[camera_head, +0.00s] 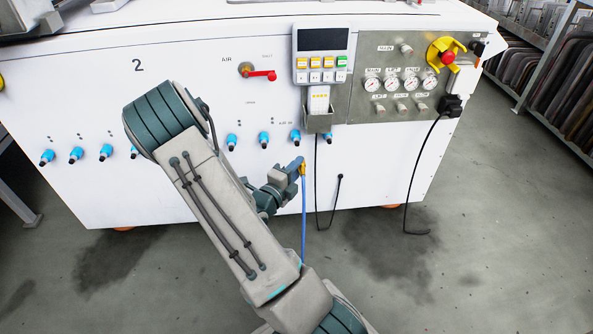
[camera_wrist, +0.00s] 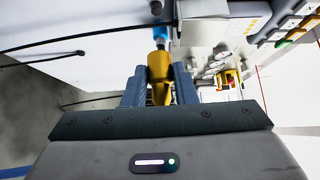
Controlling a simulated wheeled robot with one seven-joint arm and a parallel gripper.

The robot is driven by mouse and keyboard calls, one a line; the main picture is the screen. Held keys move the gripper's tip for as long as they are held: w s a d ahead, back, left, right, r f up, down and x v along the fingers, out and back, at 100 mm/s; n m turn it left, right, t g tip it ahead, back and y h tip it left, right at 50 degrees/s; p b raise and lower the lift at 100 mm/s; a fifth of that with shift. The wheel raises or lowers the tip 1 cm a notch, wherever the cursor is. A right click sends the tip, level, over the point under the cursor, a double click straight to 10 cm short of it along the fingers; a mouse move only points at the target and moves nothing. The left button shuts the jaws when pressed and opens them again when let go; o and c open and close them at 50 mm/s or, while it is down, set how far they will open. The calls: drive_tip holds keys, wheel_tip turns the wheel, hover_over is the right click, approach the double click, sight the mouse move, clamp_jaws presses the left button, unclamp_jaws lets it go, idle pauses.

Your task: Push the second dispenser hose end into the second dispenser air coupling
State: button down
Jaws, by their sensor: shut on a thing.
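My gripper (camera_head: 301,168) is shut on a yellow hose end, in front of the white machine's panel. In the wrist view, the yellow hose end (camera_wrist: 160,72) sits between the two fingers of my gripper (camera_wrist: 160,85), its metal tip pointing at a blue coupling (camera_wrist: 161,34). The tip is very close to the coupling's mouth; I cannot tell whether it touches or enters. In the head view, the blue hose (camera_head: 304,225) hangs from the gripper, and a blue coupling (camera_head: 296,136) is just above it. The labels are too small to tell which dispenser it serves.
Other blue couplings line the panel, one close on the right (camera_head: 328,138) and one on the left (camera_head: 264,138). A control box (camera_head: 322,55) and holder (camera_head: 319,122) stick out above. Black cables (camera_head: 317,190) hang nearby. The floor in front is clear.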

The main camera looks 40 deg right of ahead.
drive_tip(key=shift+w+d+b, duration=0.25)
drive_tip(key=shift+w+d, duration=0.2)
drive_tip(key=shift+w, duration=0.25)
drive_tip(key=shift+w+d+b, duration=0.2)
drive_tip(key=shift+w+d, duration=0.25)
drive_tip(key=shift+w, duration=0.3)
drive_tip(key=shift+w+d+b, duration=0.25)
drive_tip(key=shift+w+d, duration=0.2)
drive_tip(key=shift+w, duration=0.25)
drive_tip(key=shift+p, duration=1.45)
idle(0.3)
drive_tip(key=shift+w+d, duration=0.3)
drive_tip(key=shift+w, duration=0.2)
idle(0.5)
drive_tip(key=c, duration=1.1)
unclamp_jaws()
drive_tip(key=shift+a, duration=0.15)
drive_tip(key=p+v, duration=0.4)
drive_tip(key=v, duration=0.9)
drive_tip(key=shift+s+a+p, duration=0.15)
drive_tip(key=shift+a+p, duration=0.15)
drive_tip(key=shift+r, duration=0.15)
